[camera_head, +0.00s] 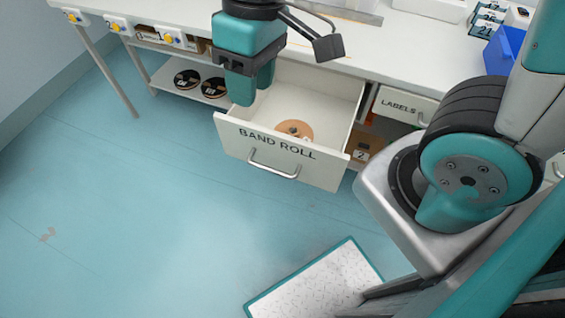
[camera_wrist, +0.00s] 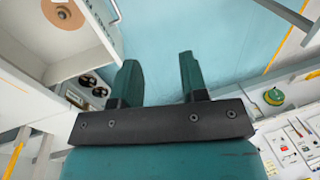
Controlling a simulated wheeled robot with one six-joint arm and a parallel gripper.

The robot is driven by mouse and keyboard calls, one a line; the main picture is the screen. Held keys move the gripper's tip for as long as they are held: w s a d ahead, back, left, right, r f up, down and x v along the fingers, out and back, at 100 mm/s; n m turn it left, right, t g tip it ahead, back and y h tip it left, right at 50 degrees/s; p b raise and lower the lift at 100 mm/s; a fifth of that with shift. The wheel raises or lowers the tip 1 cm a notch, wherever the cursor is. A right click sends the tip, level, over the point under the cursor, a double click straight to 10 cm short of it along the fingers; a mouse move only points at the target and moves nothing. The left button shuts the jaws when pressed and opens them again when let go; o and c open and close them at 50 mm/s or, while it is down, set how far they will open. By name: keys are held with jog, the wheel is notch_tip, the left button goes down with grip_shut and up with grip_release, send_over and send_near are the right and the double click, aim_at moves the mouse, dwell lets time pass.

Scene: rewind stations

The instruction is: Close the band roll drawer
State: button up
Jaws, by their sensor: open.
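The band roll drawer (camera_head: 234,135) stands pulled out from under the white worktable, its front lettered BAND ROLL. A metal bar handle (camera_head: 273,166) is on that front. A tan roll (camera_head: 295,129) lies flat inside the drawer. My gripper (camera_head: 251,92) is above the left end of the drawer, close to its front panel in the picture; I cannot tell whether it touches. In the wrist view my gripper (camera_wrist: 158,75) has its two fingers apart with nothing between them. There the drawer (camera_wrist: 112,12) is at upper left, with the roll (camera_wrist: 64,12) in it.
The LABELS drawer (camera_head: 405,105) is to the right under the worktable (camera_head: 385,50). A low shelf (camera_head: 160,80) at left holds dark rolls (camera_head: 187,79). A blue bin (camera_head: 503,50) stands on the table at right. Open floor lies in front of the drawer and to its left.

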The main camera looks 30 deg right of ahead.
jog(key=w+a+f+g+h, duration=0.1)
jog(key=w+f+h, duration=0.2)
jog(key=w+f, duration=0.3)
jog(key=h+p, duration=0.1)
jog(key=h, duration=0.2)
send_near(278, 172)
jog(key=shift+h, duration=0.3)
jog(key=p+x, duration=0.2)
jog(key=x, duration=0.6)
jog(key=shift+a+f, duration=0.1)
jog(key=shift+f, duration=0.2)
grip_shut()
